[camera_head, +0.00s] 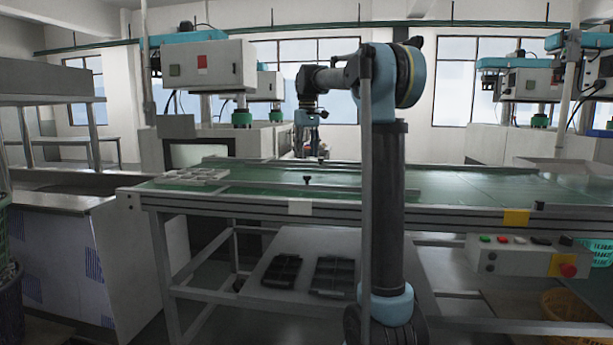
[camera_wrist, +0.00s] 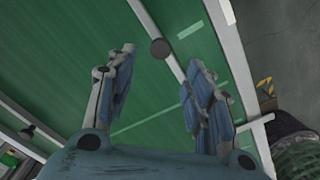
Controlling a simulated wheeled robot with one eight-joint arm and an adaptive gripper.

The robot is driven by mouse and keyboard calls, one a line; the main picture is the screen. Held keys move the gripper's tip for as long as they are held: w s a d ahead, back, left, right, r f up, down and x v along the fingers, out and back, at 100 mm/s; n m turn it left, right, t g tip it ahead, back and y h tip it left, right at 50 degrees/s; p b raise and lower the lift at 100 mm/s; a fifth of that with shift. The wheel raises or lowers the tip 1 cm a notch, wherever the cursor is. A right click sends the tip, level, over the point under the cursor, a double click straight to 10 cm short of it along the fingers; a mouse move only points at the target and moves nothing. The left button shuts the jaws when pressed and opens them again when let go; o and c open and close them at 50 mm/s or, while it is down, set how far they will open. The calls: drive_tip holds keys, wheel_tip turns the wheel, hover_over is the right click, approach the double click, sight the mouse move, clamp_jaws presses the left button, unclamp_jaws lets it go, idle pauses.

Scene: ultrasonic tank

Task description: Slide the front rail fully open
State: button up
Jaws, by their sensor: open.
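The front rail (camera_head: 255,184) is a thin grey bar along the near side of the green belt (camera_head: 470,178). A small dark knob (camera_head: 307,181) stands on it. In the wrist view the rail (camera_wrist: 143,16) runs diagonally as a pale strip, and the round knob (camera_wrist: 160,47) shows near the fingertips. My gripper (camera_head: 311,149) hangs pointing down above the belt. In the wrist view my gripper (camera_wrist: 163,57) is open and empty, with the knob appearing between its spread fingertips. Contact with the knob is not visible. Part of the rail is hidden behind my fingers and arm.
The belt's metal front edge (camera_wrist: 226,12) runs beside the rail. Pale flat parts (camera_head: 193,176) lie at the belt's left end. A control box (camera_head: 525,255) hangs below the right side. Two black trays (camera_head: 333,276) lie on the lower shelf. The belt's right side is clear.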

sight(307, 176)
wheel_tip(307, 176, down, 8)
drive_tip(key=shift+f, duration=0.2)
idle(0.3)
drive_tip(key=shift+s, duration=0.1)
clamp_jaws()
